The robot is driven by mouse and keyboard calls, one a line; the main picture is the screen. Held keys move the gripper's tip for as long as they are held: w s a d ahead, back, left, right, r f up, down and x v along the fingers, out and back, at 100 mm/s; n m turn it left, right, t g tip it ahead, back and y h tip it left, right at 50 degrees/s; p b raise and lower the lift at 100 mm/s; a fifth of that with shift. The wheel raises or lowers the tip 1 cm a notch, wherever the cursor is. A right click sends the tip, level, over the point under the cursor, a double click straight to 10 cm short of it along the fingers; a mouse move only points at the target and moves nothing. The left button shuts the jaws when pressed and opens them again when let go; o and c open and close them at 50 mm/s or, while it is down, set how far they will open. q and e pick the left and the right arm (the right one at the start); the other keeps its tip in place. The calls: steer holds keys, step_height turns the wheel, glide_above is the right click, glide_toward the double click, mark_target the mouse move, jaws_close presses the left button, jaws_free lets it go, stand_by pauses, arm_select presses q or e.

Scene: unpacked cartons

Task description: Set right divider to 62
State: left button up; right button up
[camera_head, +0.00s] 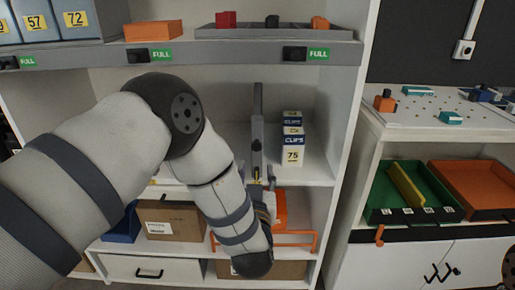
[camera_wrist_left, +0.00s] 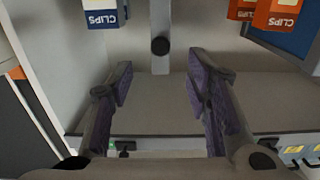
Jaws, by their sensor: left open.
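A thin grey upright divider (camera_head: 257,130) stands on the middle shelf, left of a stack of blue-and-white CLIPS boxes (camera_head: 292,150), the lowest marked 75. In the left wrist view the divider (camera_wrist_left: 160,25) is a pale upright strip with a dark round knob (camera_wrist_left: 160,46). My left gripper (camera_wrist_left: 160,78) is open, its two fingers apart on either side of the divider's line, with the knob above and between the fingertips. Nothing is between the fingers. In the head view the arm hides much of the shelf front, and no 62 mark is legible. My right gripper is not in view.
Blue (camera_wrist_left: 103,12) and orange (camera_wrist_left: 275,14) CLIPS boxes flank the divider in the left wrist view. A shelf with FULL tags (camera_head: 318,54) runs above. Below are an orange wire-like frame (camera_head: 300,240) and a cardboard box (camera_head: 172,218). A green tray (camera_head: 440,190) stands right.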

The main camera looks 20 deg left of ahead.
mark_target(257, 149)
arm_select(q)
steer(key=b+x, duration=0.1)
steer(key=x, duration=1)
steer(key=shift+w+b, duration=0.25)
steer(key=shift+b, duration=0.15)
steer(key=shift+w+a+r, duration=0.15)
steer(key=shift+w, duration=0.15)
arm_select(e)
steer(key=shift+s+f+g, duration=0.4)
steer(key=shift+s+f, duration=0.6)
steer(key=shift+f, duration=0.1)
arm_select(q)
steer(key=shift+c, duration=0.3)
jaws_close()
